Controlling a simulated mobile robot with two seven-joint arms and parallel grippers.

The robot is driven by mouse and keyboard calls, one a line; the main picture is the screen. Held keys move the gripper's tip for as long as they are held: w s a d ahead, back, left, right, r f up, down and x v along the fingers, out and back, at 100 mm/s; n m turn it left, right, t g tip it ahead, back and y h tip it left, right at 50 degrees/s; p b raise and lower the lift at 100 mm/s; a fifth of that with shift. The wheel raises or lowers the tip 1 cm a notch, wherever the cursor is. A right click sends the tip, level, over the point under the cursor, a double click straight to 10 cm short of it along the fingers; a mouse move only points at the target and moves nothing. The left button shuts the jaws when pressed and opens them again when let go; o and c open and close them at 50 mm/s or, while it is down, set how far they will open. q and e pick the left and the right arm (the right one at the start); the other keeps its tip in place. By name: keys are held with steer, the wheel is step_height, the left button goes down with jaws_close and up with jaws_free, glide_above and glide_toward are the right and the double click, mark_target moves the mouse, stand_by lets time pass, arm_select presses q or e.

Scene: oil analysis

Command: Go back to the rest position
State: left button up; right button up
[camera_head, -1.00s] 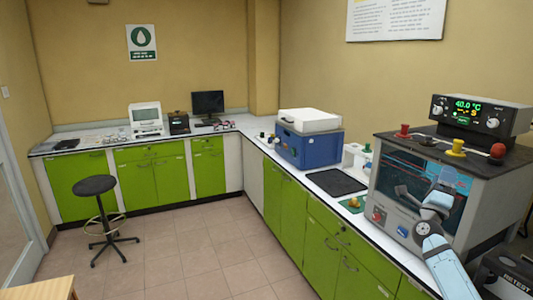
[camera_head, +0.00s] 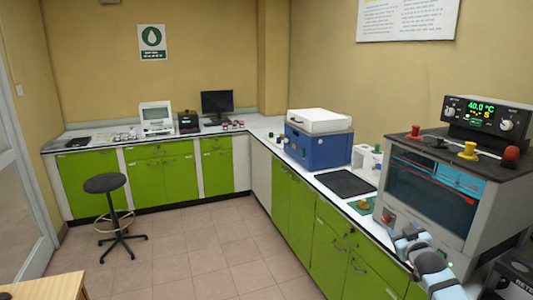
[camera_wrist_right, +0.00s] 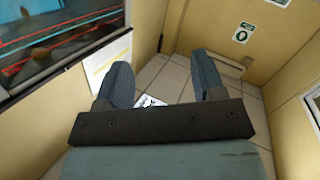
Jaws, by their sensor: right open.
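My right arm comes in at the lower right in the head view, in front of the heated bath (camera_head: 430,200) with the green 40.0 °C display. My right gripper (camera_head: 390,222) is small there, low by the left front corner of the bath. In the right wrist view, the right gripper (camera_wrist_right: 165,88) has its two blue-grey fingers wide apart with nothing between them. Tiled floor and a small white paper-like patch show beyond the fingers. My left gripper is not in view.
The green-fronted counter (camera_head: 262,146) runs along the back and right. A blue box with a white lid (camera_head: 318,145) and a black mat (camera_head: 344,183) sit on it. A black stool (camera_head: 107,184) stands at left. A wooden edge (camera_head: 45,287) shows lower left. The middle floor is clear.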

steer(key=s+a+f+g+y, duration=0.1)
steer(key=s+a+f+g, duration=0.1)
steer(key=s+a+f, duration=0.65)
steer(key=s+a+f+g+y, duration=0.15)
steer(key=s+a+f, duration=0.25)
steer(key=s+f, duration=0.8)
steer(key=s+a+f+g+y, duration=0.1)
steer(key=s+a, duration=0.3)
steer(key=s, duration=0.8)
steer(key=s+a+f+g+y, duration=0.1)
steer(key=s+a+f, duration=0.2)
steer(key=s, duration=1)
steer(key=shift+s+a+f, duration=0.2)
steer(key=shift+a, duration=0.65)
steer(key=shift+d, duration=0.1)
